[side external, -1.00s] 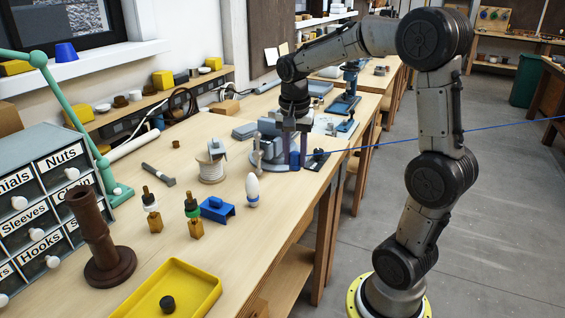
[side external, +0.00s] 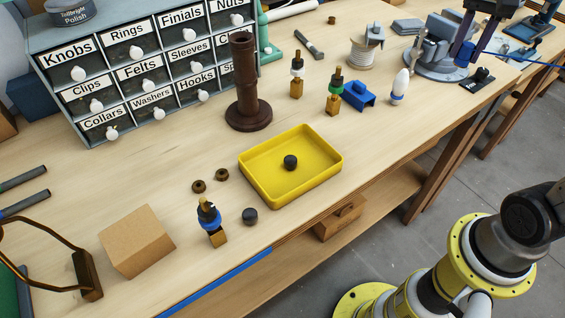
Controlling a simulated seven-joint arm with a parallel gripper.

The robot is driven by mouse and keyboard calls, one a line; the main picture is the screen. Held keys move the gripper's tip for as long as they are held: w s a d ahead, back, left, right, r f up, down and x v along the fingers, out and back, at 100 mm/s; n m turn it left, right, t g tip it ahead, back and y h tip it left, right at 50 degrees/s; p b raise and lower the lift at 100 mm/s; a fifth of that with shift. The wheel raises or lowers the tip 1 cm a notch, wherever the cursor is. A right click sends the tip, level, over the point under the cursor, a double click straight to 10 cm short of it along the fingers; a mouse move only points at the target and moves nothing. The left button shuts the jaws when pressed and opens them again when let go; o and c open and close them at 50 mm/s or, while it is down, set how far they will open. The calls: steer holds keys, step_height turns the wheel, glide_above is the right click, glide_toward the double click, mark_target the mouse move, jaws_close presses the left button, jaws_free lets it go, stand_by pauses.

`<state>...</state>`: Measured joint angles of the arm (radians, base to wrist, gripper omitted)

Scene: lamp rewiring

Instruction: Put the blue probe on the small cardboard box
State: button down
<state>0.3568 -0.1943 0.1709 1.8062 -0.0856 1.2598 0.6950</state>
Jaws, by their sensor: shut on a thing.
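The small cardboard box (side external: 137,241) sits on the bench at the lower left of the side external view, plain brown with a bare top. My gripper (side external: 466,50) is at the upper right, beside the grey vise (side external: 432,52), with its fingers pointing down. It is shut on the blue probe (side external: 465,54), which shows as a short blue body low between the dark purple fingers. A blue cable (side external: 540,64) runs off to the right. The fingers hide part of the probe, and I cannot tell whether it touches the bench.
Between gripper and box stand a white-and-blue bulb shape (side external: 399,88), a blue bracket (side external: 358,96), small bottles, a brown post (side external: 246,90) and a yellow tray (side external: 291,190). A blue-collared bottle (side external: 211,222) stands right of the box; a dark lamp arm (side external: 88,275) is left.

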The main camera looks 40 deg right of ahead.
steer(key=w+a+r+n, duration=0.2)
steer(key=w+a+n, duration=0.2)
steer(key=a, duration=0.4)
steer(key=w+a+r+n+t+y, duration=0.1)
steer(key=w+a+n, duration=0.25)
steer(key=a, duration=0.55)
steer(key=w+a+r+n, duration=0.2)
steer(key=w+a+n, duration=0.15)
steer(key=a, duration=0.45)
steer(key=s+a+f+n, duration=0.1)
steer(key=s+a+n, duration=0.25)
steer(key=a, duration=0.55)
steer(key=s+a+f+n+y, duration=0.1)
steer(key=s+a+n, duration=0.1)
steer(key=s+a, duration=0.45)
steer(key=s+a+f+n, duration=0.1)
steer(key=s+a+n, duration=0.2)
steer(key=a, duration=0.8)
glide_above(153, 237)
steer(key=shift+g, duration=0.4)
steer(key=f, duration=0.9)
steer(key=shift+s+d+f, duration=0.1)
steer(key=shift+s+d, duration=0.05)
steer(key=shift+s, duration=0.05)
steer(key=shift+f, duration=1.55)
steer(key=shift+f, duration=0.15)
